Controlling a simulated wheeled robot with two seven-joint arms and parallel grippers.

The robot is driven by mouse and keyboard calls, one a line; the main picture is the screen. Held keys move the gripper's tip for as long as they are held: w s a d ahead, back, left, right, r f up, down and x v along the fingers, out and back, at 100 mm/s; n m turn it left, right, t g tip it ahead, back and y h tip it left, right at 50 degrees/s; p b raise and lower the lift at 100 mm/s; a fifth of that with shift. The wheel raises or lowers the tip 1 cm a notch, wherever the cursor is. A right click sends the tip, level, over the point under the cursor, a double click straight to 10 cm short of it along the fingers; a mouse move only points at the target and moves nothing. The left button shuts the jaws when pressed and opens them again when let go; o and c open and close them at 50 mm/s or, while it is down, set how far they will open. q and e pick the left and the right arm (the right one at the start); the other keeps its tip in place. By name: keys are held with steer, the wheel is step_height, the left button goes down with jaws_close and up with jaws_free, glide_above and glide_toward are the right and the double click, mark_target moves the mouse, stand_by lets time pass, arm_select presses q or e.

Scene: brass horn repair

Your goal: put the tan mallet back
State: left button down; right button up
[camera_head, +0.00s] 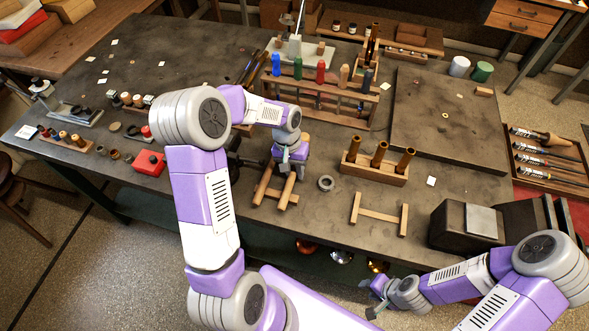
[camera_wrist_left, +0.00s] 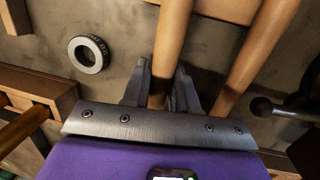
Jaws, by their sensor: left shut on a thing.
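My left gripper (camera_head: 290,172) points down over two tan wooden bars at the front of the bench. In the left wrist view, its fingers (camera_wrist_left: 163,88) are shut around the end of the left-hand tan wooden rod (camera_wrist_left: 172,40); a second tan rod (camera_wrist_left: 255,60) runs beside it. I cannot tell whether the held rod is the mallet's handle; no mallet head shows clearly. A tool rack (camera_head: 318,103) behind holds upright tools with blue, green, red, tan and dark tops; the tan-topped one (camera_head: 344,76) stands there. My right gripper (camera_head: 370,297) is open and empty, off the bench's front edge.
A wooden block with brass tubes (camera_head: 375,165), a grey ring (camera_head: 326,183) and an H-shaped wooden stand (camera_head: 380,216) lie right of my left gripper. A red box (camera_head: 149,163) is to the left. The bench's left rear is mostly clear.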

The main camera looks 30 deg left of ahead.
arm_select(q)
steer(key=shift+f, duration=0.45)
steer(key=c, duration=0.9)
jaws_free()
steer(key=shift+r, duration=0.1)
steer(key=shift+r, duration=0.2)
steer(key=r, duration=0.4)
steer(key=a+r+p, duration=0.1)
steer(key=r, duration=0.3)
steer(key=a+r+p, duration=0.1)
steer(key=r, duration=0.3)
steer(key=shift+w+a+r, duration=0.1)
steer(key=shift+w+r, duration=0.15)
steer(key=shift+w, duration=0.1)
